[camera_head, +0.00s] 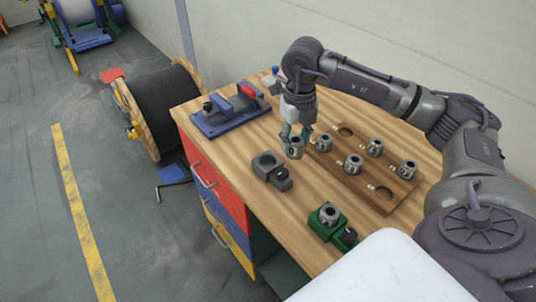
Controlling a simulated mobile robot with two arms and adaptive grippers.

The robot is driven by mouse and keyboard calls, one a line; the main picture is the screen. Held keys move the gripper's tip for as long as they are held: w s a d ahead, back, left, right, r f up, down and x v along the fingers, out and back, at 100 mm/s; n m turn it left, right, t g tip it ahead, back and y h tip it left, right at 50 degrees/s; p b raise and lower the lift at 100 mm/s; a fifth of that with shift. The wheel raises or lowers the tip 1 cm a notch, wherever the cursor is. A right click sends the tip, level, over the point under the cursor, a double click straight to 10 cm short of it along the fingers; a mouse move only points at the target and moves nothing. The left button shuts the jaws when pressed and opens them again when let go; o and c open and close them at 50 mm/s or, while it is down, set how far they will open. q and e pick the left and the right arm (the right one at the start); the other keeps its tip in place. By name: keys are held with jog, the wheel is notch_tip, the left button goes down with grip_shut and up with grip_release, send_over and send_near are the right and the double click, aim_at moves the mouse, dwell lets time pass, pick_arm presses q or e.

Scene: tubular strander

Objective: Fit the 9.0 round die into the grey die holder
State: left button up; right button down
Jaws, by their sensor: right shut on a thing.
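My right gripper (295,136) reaches down over the wooden bench and is shut on a round metal die (294,150). The die is upright, and its marking is too small to read surely. The grey die holder (266,161) lies on the bench just left of and nearer than the held die. Its round seat looks empty and dark, and a clamp knob sticks out at its right end. The held die is beside the holder in the picture, not in the seat. My left gripper is not in view.
A wooden rack (337,171) holds several dies and shows two empty recesses. A green holder (319,229) with a die (328,214) in it stands at the near edge. A blue fixture (232,117) with a red handle is at the far left. Bare bench lies between them.

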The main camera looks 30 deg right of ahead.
jog(key=w+a+f, duration=0.1)
jog(key=w, duration=0.1)
jog(key=w+a+f+p, duration=0.1)
jog(key=w+f, duration=0.1)
jog(key=w+a+f, duration=0.1)
jog(key=w, duration=0.1)
jog(key=shift+w+a+f+p, duration=0.3)
jog(key=shift+w+a+p, duration=0.05)
jog(key=shift+p, duration=0.05)
notch_tip(320, 180, down, 3)
jog(key=shift+f+p, duration=0.1)
jog(key=shift+p, duration=0.5)
jog(key=shift+f, duration=0.35)
jog(key=shift+f, duration=0.1)
jog(key=c, duration=0.6)
grip_release()
